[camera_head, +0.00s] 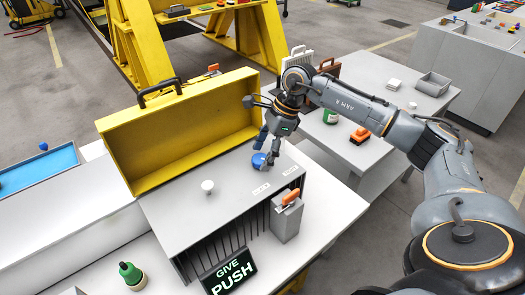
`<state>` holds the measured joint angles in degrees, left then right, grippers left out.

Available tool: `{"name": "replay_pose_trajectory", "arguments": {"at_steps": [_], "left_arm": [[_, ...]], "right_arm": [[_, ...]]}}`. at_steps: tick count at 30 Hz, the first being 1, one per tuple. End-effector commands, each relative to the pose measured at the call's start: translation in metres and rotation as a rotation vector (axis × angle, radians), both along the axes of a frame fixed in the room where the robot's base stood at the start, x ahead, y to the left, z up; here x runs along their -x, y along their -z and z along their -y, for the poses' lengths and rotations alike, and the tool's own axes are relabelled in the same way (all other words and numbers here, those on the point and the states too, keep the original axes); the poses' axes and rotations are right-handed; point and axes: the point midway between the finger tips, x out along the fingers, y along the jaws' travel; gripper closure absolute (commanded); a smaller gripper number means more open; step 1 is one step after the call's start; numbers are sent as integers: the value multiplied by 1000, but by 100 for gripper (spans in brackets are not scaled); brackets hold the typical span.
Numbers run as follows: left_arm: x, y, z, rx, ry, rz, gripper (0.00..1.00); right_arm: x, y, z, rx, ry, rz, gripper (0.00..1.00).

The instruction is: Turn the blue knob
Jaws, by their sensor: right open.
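The blue knob (258,160) sits on the grey top of the control box (205,219), near its back right side. My right gripper (267,148) comes in from the right and points down at the knob. Its fingers are open and are at the knob's near right side and behind it. They partly cover the knob, and I cannot tell whether they touch it. My left gripper is not in view.
A white knob (208,186) stands left on the box top, and an orange-handled lever (289,200) is at its right. An open yellow lid (185,135) rises behind. A "GIVE PUSH" screen (229,272) is in front. A side table (375,92) holds small items.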

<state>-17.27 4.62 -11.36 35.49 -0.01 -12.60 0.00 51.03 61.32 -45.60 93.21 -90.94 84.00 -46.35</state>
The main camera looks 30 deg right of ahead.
Motion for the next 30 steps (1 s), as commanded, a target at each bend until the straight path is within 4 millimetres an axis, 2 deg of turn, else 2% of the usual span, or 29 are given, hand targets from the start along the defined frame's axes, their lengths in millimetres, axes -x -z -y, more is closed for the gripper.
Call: {"name": "replay_pose_trajectory", "arguments": {"at_steps": [10, 11, 18, 30], "left_arm": [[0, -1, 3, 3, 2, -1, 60], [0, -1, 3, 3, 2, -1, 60], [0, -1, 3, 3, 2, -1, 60], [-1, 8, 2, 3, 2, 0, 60]], "right_arm": [[-1, 5, -1, 1, -1, 0, 33], [-1, 5, -2, 1, -1, 0, 37], [-1, 5, -2, 1, -1, 0, 86], [0, 6, -2, 1, 69, 2, 87]]}}
